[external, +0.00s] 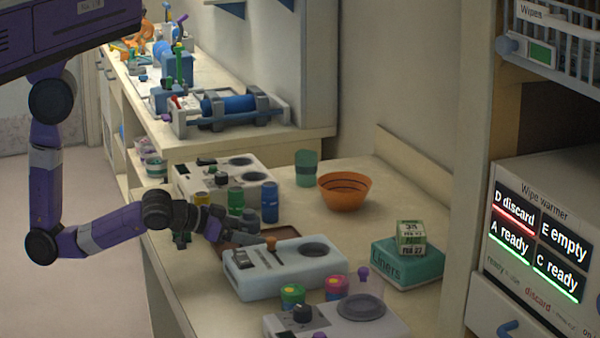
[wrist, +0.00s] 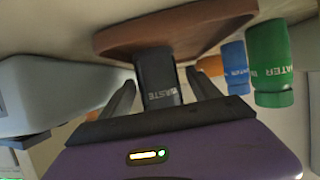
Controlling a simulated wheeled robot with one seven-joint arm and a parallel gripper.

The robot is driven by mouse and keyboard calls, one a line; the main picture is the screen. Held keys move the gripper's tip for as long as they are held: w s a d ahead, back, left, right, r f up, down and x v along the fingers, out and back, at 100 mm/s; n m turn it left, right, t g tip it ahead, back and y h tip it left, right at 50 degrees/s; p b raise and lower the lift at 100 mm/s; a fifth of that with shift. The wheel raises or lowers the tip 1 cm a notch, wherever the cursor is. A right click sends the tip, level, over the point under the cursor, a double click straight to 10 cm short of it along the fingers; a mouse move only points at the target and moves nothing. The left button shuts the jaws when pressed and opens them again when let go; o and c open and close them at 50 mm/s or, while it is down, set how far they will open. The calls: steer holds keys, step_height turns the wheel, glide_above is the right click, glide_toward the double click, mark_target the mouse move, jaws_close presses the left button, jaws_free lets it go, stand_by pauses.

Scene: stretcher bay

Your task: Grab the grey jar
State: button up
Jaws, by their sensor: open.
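The grey jar (wrist: 157,78) is dark, with "WASTE" lettered on it. In the wrist view it stands between the two fingers of my gripper (wrist: 159,92), beside the brown tray (wrist: 225,20). The fingers are spread, with a visible gap on each side of the jar. In the external view my gripper (external: 222,230) is low over the counter by the brown tray (external: 228,240).
A green jar (wrist: 270,65) and a blue jar (wrist: 236,68) stand to the right in the wrist view. A pale device (external: 290,272) sits in front of the tray, another (external: 245,172) behind. An orange bowl (external: 345,190) and a teal liners box (external: 408,265) stand right.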

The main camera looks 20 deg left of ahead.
steer(key=shift+c, duration=0.2)
steer(key=c, duration=1.5)
